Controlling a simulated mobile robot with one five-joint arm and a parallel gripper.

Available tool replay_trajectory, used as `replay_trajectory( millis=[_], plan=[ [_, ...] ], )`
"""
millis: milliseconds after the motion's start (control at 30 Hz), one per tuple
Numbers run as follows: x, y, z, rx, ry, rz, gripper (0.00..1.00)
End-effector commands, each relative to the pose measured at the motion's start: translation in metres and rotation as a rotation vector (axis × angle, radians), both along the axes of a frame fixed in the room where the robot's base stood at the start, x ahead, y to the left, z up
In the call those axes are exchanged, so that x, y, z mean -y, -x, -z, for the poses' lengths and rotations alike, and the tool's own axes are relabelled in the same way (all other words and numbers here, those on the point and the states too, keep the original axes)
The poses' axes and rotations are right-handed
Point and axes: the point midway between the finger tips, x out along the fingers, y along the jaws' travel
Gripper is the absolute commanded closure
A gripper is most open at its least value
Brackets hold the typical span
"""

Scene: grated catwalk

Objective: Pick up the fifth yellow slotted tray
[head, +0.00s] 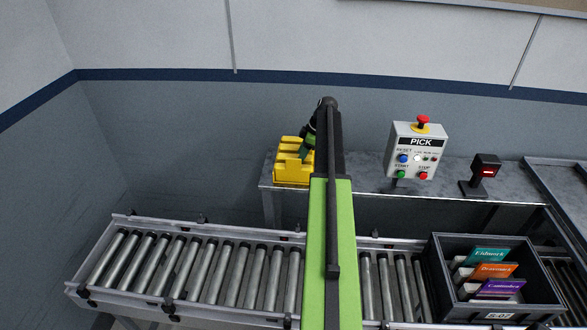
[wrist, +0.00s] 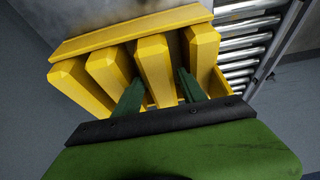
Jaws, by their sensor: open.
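A yellow slotted tray (head: 290,174) stands at the left end of the grey bench in the head view. In the wrist view the yellow tray (wrist: 130,34) shows a long bar along its far side and several thick upright yellow pieces side by side. I cannot tell whether these are parts of one tray or separate ones. My gripper (wrist: 160,92) is open, with its two dark green fingertips apart, on either side of one of the yellow pieces. Contact cannot be told. In the head view my gripper (head: 308,148) is at the tray's right side, partly hidden by my arm.
A roller conveyor (head: 190,270) runs in front of the bench (head: 360,180). A dark crate (head: 440,262) with several labelled items sits on it at right. A control box (head: 415,150) and a small dark device (head: 484,172) stand on the bench. A wall is close behind.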

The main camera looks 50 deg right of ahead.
Motion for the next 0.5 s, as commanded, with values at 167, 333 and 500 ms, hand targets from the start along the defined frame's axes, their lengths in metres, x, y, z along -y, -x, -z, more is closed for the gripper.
replay_trajectory(
  millis=[167, 333, 500],
  plan=[
    [-0.0037, -0.0042, 0.0162, 0.000, 0.000, 0.000, 0.52],
    [-0.0034, -0.0038, 0.0140, 0.000, 0.000, 0.000, 0.57],
    [-0.0032, -0.0036, 0.0140, 0.000, 0.000, 0.001, 0.79]
  ],
)
